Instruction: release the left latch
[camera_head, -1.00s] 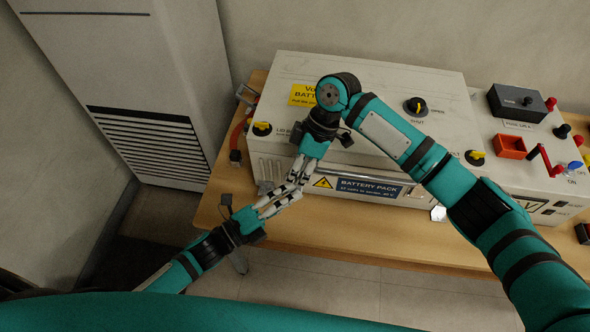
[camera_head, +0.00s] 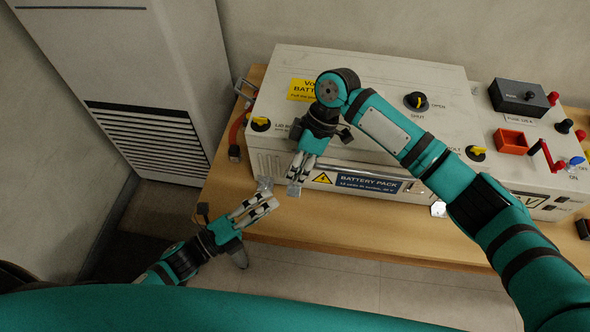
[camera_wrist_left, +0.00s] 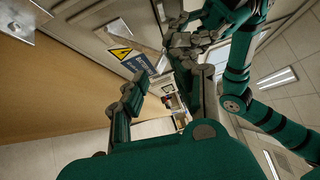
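The battery box (camera_head: 385,70) stands on the table, with a blue "BATTERY PACK" label (camera_head: 368,184) on its front. A small grey metal piece (camera_head: 264,185), perhaps the left latch, is low at the left of that front. Another shiny metal piece (camera_head: 294,189) is at the tips of my right gripper (camera_head: 297,178); I cannot tell whether it is gripped. My left gripper (camera_head: 262,205) is in front of the box, just below the grey piece. In the left wrist view its fingers (camera_wrist_left: 168,95) stand apart with nothing between them.
Another metal piece (camera_head: 438,209) is at the front right of the box. A red cable (camera_head: 236,135) lies at the left. My right arm crosses over the box. The table's front strip (camera_head: 350,235) is clear.

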